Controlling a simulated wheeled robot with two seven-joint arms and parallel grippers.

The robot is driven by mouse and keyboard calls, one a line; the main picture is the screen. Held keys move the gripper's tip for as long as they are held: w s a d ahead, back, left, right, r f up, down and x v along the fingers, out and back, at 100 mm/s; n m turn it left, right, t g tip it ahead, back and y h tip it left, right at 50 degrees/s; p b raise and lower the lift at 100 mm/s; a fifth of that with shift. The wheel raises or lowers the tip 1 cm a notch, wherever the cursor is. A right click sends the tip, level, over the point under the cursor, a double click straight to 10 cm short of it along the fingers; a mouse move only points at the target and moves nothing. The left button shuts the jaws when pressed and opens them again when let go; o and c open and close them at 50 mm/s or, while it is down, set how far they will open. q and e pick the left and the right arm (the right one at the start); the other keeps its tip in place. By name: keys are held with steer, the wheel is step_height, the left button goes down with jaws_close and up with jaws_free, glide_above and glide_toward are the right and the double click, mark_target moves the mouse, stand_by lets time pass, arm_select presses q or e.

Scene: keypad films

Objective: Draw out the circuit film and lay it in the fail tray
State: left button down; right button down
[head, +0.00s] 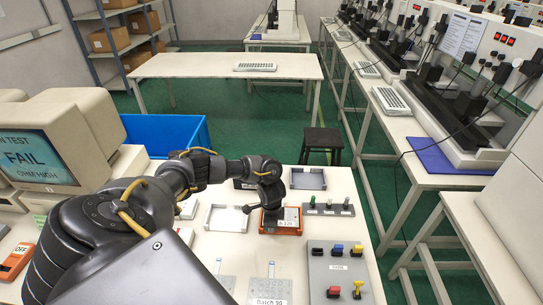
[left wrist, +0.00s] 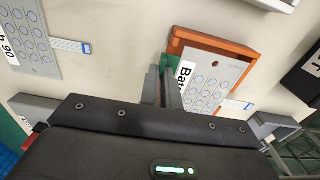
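The circuit film (left wrist: 203,88), pale with rows of ring marks and a partly hidden label, lies on an orange unit (left wrist: 235,47) in the left wrist view. A narrow tail with a blue end sticks out from it. In the head view the orange unit (head: 292,222) is partly hidden by my left gripper (head: 271,208). In the left wrist view my left gripper's fingers (left wrist: 164,82) are close together by the label edge and a green part; whether they pinch anything is unclear. My right gripper is out of view.
A monitor (head: 45,150) reads FAIL. A blue bin (head: 165,132) stands behind. Other films, one labelled Batch 90 (head: 269,290), lie at the front. A switch panel (head: 338,272) and a grey strip with coloured knobs (head: 328,208) sit at right.

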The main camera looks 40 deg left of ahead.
arm_select(q)
steer(key=shift+f+b, duration=0.5)
steer(key=shift+f, duration=0.65)
steer(key=shift+f, duration=0.4)
steer(key=c, duration=1.6)
jaws_free()
steer(key=shift+o, duration=0.2)
steer(key=shift+r, duration=0.15)
step_height(320, 180, up, 11)
steer(key=shift+f+p, duration=0.2)
steer(key=shift+p, duration=0.1)
